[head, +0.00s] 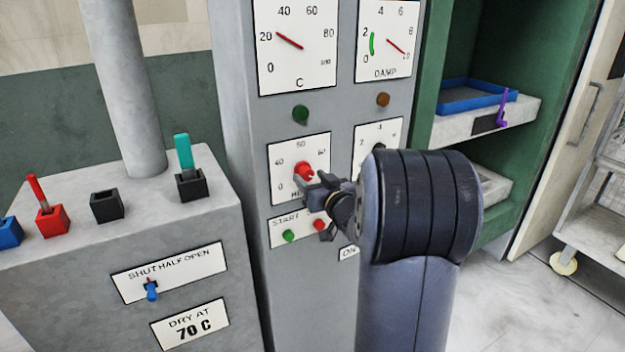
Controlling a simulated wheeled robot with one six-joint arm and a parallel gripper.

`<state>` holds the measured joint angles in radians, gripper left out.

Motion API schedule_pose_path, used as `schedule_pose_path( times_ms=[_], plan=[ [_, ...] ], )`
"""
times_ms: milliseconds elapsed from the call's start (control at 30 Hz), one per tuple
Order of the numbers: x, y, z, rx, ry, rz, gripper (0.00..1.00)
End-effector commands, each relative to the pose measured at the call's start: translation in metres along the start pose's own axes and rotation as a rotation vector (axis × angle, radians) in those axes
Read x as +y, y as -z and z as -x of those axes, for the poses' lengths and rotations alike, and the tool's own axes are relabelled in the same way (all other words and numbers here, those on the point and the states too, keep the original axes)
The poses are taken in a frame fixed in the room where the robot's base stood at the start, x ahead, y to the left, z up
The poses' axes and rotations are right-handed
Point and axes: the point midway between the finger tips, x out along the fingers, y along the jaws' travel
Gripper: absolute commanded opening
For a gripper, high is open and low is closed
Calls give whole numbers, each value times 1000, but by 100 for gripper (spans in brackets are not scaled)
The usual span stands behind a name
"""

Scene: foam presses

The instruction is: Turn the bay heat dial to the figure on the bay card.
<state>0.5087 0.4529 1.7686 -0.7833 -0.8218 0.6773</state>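The heat dial has a red knob (303,170) on a white scale plate (285,157) on the grey panel. Figures 0, 40, 50 and 60 show on it; its lower right part and most of its label are hidden by my gripper. I cannot read where the knob points. The bay card (190,324), reading "DRY AT 70 C", is on the front of the grey console at the lower left. My gripper (316,200) is just in front of the knob's lower right side. Whether it touches the knob, and whether its fingers are open, I cannot tell.
Above are a C gauge (296,44) near 20 and a DAMP gauge (387,42). A second dial plate (369,137) is partly hidden by my arm. A START plate (285,232) with green and red buttons is below. Levers stand on the console (110,235); a green cabinet (556,50) is right.

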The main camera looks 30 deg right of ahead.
Motion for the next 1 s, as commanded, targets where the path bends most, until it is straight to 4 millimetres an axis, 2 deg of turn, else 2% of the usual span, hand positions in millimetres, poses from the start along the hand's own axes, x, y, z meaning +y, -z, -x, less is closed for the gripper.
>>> schedule_pose_path(
  times_ms=[233,367,800,1000],
  plan=[
    [0,0,1,0,0,1,53],
    [1,0,10,-1,-2,1,53],
    [1,0,90,0,-4,2,53],
    [0,0,107,0,-2,0,53]
  ],
)
